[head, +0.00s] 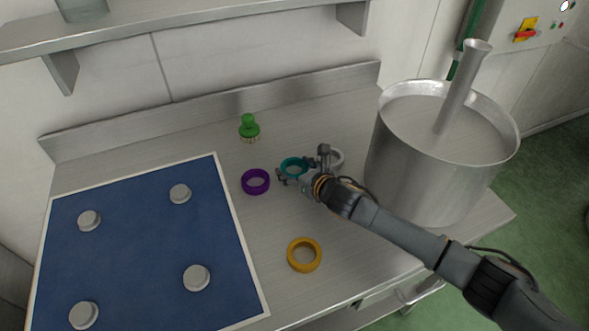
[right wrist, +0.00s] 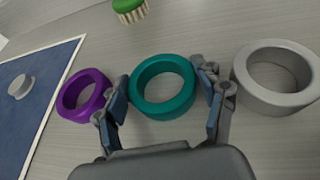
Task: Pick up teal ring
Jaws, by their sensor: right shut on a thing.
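The teal ring (head: 293,166) lies at the middle of the steel counter. It also shows in the right wrist view (right wrist: 163,108), between the two fingers. My right gripper (head: 301,167) comes in from the right and is shut on the teal ring, one finger at each side of its outer wall. In the right wrist view the gripper (right wrist: 168,100) shows both fingers against the ring. I cannot tell whether the ring touches the counter. My left gripper is not in view.
A purple ring (head: 256,181) lies close left, a grey ring (head: 336,158) close right, partly hidden by my gripper. A yellow ring (head: 304,254) lies nearer. A green brush (head: 249,128) stands behind. A blue board (head: 150,245) with grey discs is left; a large steel pot (head: 415,170) stands right.

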